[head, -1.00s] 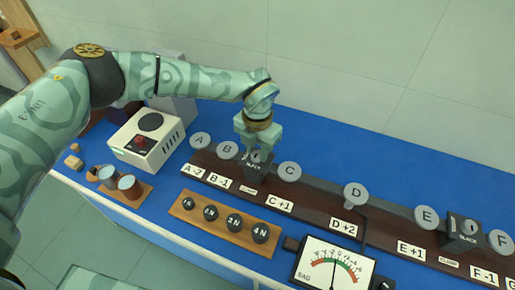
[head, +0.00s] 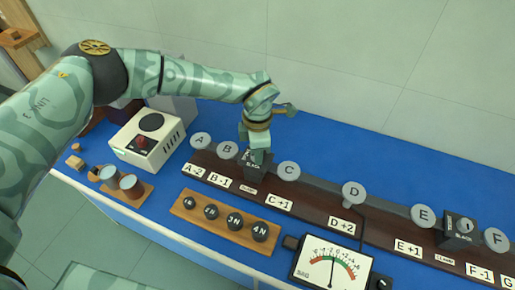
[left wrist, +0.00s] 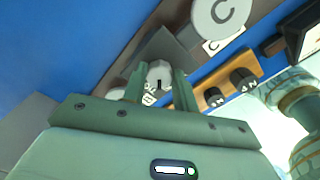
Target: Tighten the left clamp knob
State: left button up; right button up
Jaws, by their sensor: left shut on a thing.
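The left clamp is a dark block (head: 261,168) on the rail between discs B and C, with a label that seems to read SLACK, partly covered. My left gripper (head: 257,154) comes down on it from above. In the left wrist view my gripper (left wrist: 157,78) has its two fingers on either side of the pale round clamp knob (left wrist: 159,73), which has a dark mark on top. It is shut on this knob. The right clamp (head: 462,232), also labelled SLACK, stands between discs E and F. My right gripper is not in view.
Discs B (head: 227,150) and C (head: 289,171) flank the left clamp closely. In front are a wooden weight holder (head: 222,224) and a dial gauge (head: 331,262), its needle near the middle. A white box (head: 147,138) stands left. Blue bench behind the rail is clear.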

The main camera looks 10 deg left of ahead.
pick_arm(q)
jog(key=m, duration=0.4)
jog(key=shift+r, duration=0.1)
jog(key=shift+m, duration=2.1)
jog(key=o, duration=1)
jog(key=shift+s, duration=0.1)
jog(key=shift+c, duration=0.2)
notch_tip(320, 180, up, 16)
jog(key=p, duration=0.1)
jog(key=shift+r, duration=0.15)
